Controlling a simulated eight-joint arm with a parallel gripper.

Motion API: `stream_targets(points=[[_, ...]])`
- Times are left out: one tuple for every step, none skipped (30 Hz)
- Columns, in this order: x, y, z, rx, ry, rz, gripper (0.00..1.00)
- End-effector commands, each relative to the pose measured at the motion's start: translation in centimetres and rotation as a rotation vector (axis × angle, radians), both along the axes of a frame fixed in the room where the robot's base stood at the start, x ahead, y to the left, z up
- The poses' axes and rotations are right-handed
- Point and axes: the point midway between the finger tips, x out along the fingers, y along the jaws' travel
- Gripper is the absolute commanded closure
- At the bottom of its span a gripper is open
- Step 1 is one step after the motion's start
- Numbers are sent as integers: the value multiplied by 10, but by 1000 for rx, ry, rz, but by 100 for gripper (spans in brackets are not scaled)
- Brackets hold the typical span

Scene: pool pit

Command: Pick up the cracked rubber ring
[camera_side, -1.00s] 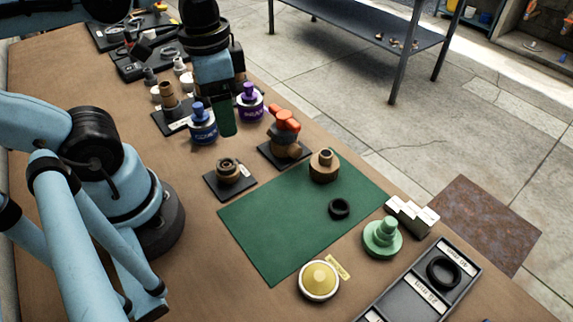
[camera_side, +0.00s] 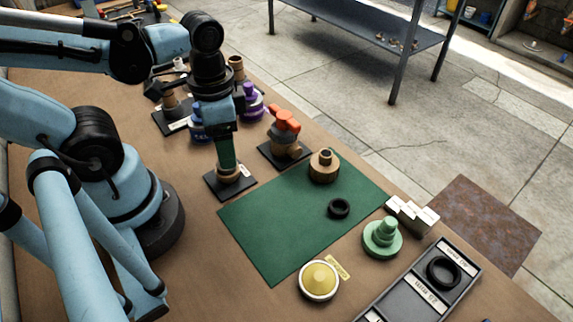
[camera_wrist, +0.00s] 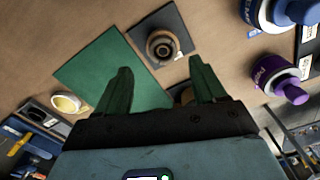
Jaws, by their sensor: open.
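A small black ring (camera_side: 339,208) lies flat on the green mat (camera_side: 270,240) in the side view. A larger black ring (camera_side: 443,271) lies in a compartment of the grey labelled tray (camera_side: 400,302). I cannot make out a crack on either ring. My gripper (camera_side: 226,163) points down at a brass fitting on a small dark plate (camera_side: 229,188), left of the mat and away from both rings. In the wrist view my gripper (camera_wrist: 160,68) is open and empty, with the fitting (camera_wrist: 163,46) showing beyond the gap between the fingers.
A bronze fitting (camera_side: 324,167) stands on the mat. A part with a red-orange top (camera_side: 285,125), blue and purple bottles (camera_side: 250,102), a green stepped piece (camera_side: 382,240), white blocks (camera_side: 412,215) and a yellow domed disc (camera_side: 319,281) stand around it. The mat's front half is clear.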

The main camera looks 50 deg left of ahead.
Motion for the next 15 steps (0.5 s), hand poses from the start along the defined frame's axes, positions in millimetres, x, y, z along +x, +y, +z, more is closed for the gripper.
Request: stream_targets(points=[[0, 1, -5, 0, 0, 1, 30], [0, 2, -7, 0, 0, 1, 30], [0, 3, -11, 0, 0, 1, 30], [0, 3, -14, 0, 0, 0, 30], [0, 4, -16, 0, 0, 0, 30], [0, 5, -20, 0, 0, 1, 30], [0, 5, -22, 0, 0, 1, 30], [0, 6, -25, 0, 0, 1, 30], [0, 5, -28, 0, 0, 0, 30], [0, 5, -30, 0, 0, 0, 30], [1, 5, -32, 0, 0, 0, 30], [1, 5, -35, 0, 0, 0, 30], [0, 5, -37, 0, 0, 0, 30], [0, 5, -38, 0, 0, 0, 30], [0, 5, -40, 0, 0, 0, 30]])
